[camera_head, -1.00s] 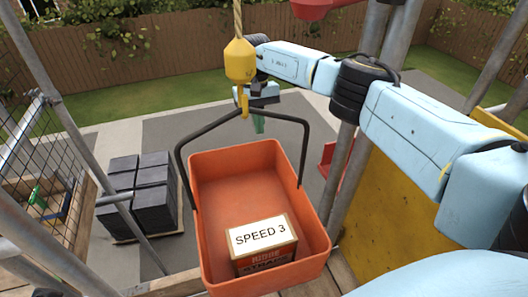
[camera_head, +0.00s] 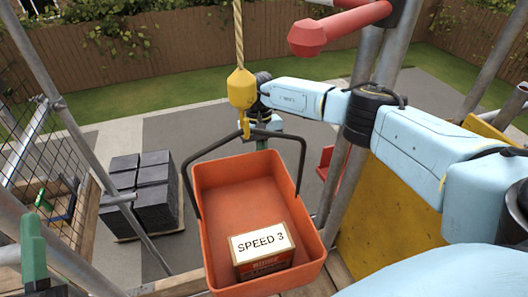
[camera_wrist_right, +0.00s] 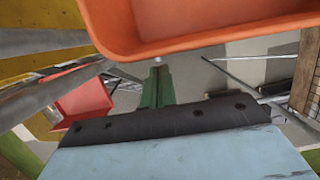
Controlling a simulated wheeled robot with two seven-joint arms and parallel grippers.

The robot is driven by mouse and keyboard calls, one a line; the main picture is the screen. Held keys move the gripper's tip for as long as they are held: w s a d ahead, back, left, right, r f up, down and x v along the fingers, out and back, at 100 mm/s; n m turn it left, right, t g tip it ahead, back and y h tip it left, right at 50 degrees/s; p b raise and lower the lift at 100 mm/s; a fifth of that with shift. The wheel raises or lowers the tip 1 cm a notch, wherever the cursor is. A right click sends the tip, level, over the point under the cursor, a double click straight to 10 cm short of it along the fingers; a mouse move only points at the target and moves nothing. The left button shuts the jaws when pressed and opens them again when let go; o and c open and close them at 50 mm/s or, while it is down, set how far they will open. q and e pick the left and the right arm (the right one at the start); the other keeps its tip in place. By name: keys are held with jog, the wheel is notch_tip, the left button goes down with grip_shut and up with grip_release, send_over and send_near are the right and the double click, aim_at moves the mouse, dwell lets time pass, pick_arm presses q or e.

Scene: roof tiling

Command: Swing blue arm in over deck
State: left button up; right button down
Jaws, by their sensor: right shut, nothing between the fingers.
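My light blue right arm (camera_head: 425,140) comes in from the right and reaches behind the hoist's yellow hook block (camera_head: 241,88). Its gripper (camera_head: 262,143) is partly hidden behind the bin's handle; in the right wrist view its green fingers (camera_wrist_right: 157,75) are together and empty, below the bin's rim. The orange bin (camera_head: 225,190) hangs from the hook by a black handle and holds a box labelled SPEED 3 (camera_head: 262,250).
A red bar with a knobbed end (camera_head: 345,25) hangs at the top. Scaffold poles (camera_head: 95,165) stand left and right. A pallet of dark tiles (camera_head: 155,190) is on the ground at left. A yellow panel (camera_head: 375,220) and wooden boards (camera_head: 185,285) lie near the bin.

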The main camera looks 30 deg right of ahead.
jog(key=shift+s+a+r+p, duration=0.1)
jog(key=shift+s+p, duration=0.35)
jog(key=shift+p, duration=0.35)
pick_arm(q)
notch_tip(320, 180, down, 6)
jog(key=w+g+y, duration=0.1)
jog(key=g, duration=0.4)
jog(key=shift+w+a+y+p, duration=0.2)
jog(key=shift+w+y+p, duration=0.1)
jog(key=shift+w+y, duration=0.1)
pick_arm(e)
jog(key=shift+s+a, duration=0.1)
jog(key=shift+s, duration=0.1)
